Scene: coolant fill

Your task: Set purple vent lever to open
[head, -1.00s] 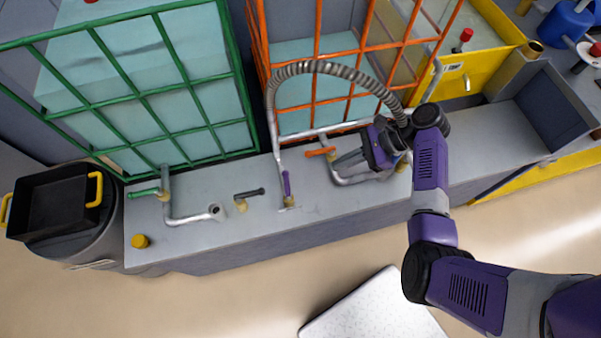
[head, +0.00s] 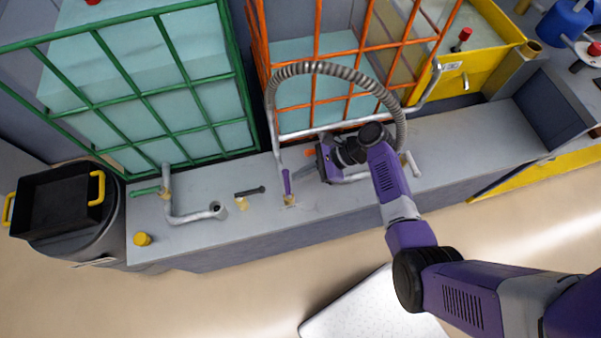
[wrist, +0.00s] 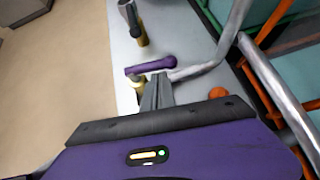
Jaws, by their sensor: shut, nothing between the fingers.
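The purple vent lever (head: 286,182) stands on a small brass valve at the foot of the curved metal pipe, on the grey counter. In the head view its handle points up the picture, roughly in line with the pipe. In the wrist view the purple lever (wrist: 150,65) lies just beyond my fingertips, its handle running across the picture. My gripper (head: 301,178) is just right of the lever, fingers pointing left at it. In the wrist view my gripper (wrist: 160,80) is shut with nothing in it. I cannot tell whether the fingertips touch the lever.
A dark-handled valve (head: 249,192) stands left of the purple one, with a green lever (head: 145,191) further left. An orange lever (wrist: 218,92) is close beside my gripper. The flexible hose (head: 330,68) arches over my wrist. Orange bars (head: 317,70) rise behind.

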